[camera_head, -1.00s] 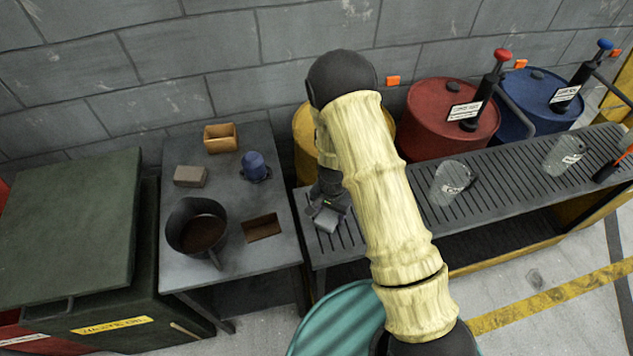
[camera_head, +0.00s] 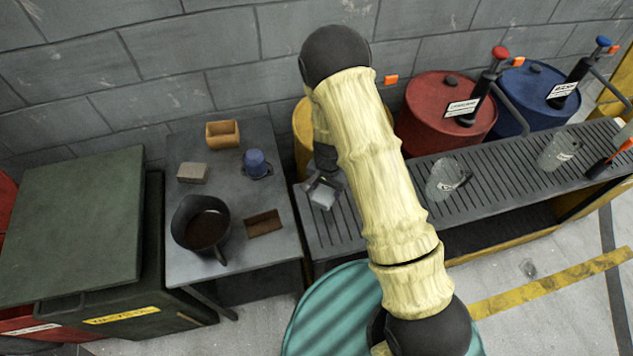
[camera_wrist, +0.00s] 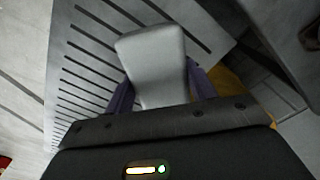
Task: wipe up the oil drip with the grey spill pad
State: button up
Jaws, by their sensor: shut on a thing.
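The grey spill pad (camera_head: 322,197) is a small pale grey block held in my gripper (camera_head: 322,186) over the left end of the slatted bench. In the wrist view the pad (camera_wrist: 155,60) sticks out between the two dark fingers of my gripper (camera_wrist: 160,95), with the slats behind it. I cannot tell whether the pad touches the bench. No oil drip shows clearly on the slats. A small grey patch (camera_head: 528,268) lies on the floor in front of the bench; I cannot tell what it is.
The slatted bench (camera_head: 480,190) carries clear jugs (camera_head: 447,180). Red (camera_head: 450,108) and blue (camera_head: 535,100) drums with pumps stand behind it. A grey table (camera_head: 235,250) at left holds a black pot (camera_head: 200,222), a wooden box (camera_head: 222,134), a brown block and a blue item. A teal drum (camera_head: 330,310) stands in front.

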notch_tip(320, 180, up, 2)
jog(key=shift+w+r+p, duration=0.1)
jog(key=shift+p, duration=0.5)
jog(key=shift+w, duration=0.1)
jog(key=shift+a, duration=0.1)
jog(key=shift+d, duration=0.3)
